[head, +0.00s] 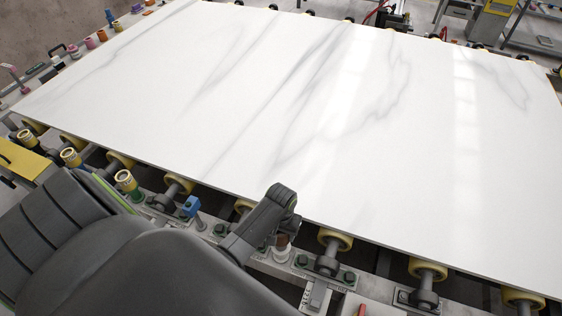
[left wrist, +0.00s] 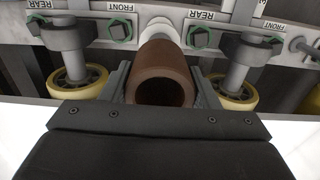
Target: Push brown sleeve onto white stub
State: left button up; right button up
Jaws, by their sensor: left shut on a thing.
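The brown sleeve (left wrist: 163,62) is a short hollow tube between the two fingers of my left gripper (left wrist: 163,84), which is shut on it. Its open near end faces the left wrist camera. The white stub (left wrist: 160,28) shows just beyond the sleeve's far end, in line with it. I cannot tell whether the sleeve is around the stub or only against it. In the head view my left gripper (head: 268,226) is at the slab's front edge. A bit of the brown sleeve (head: 284,239) shows there above the white stub (head: 281,253). My right gripper is not in view.
A large white marble slab (head: 300,100) lies on yellow rollers (head: 335,240). A metal rail (left wrist: 100,30) with green-ringed bolts and FRONT and REAR labels carries the stub. Rollers stand close on both sides of my gripper. A blue block (head: 191,206) is on the rail to the left.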

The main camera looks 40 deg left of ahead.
aim_at(281, 240)
pick_arm(q)
jog(key=shift+f+b, duration=1.8)
jog(key=shift+f, duration=1.35)
jog(key=o, duration=1.1)
notch_tip(281, 240, up, 17)
jog(key=shift+r, duration=0.2)
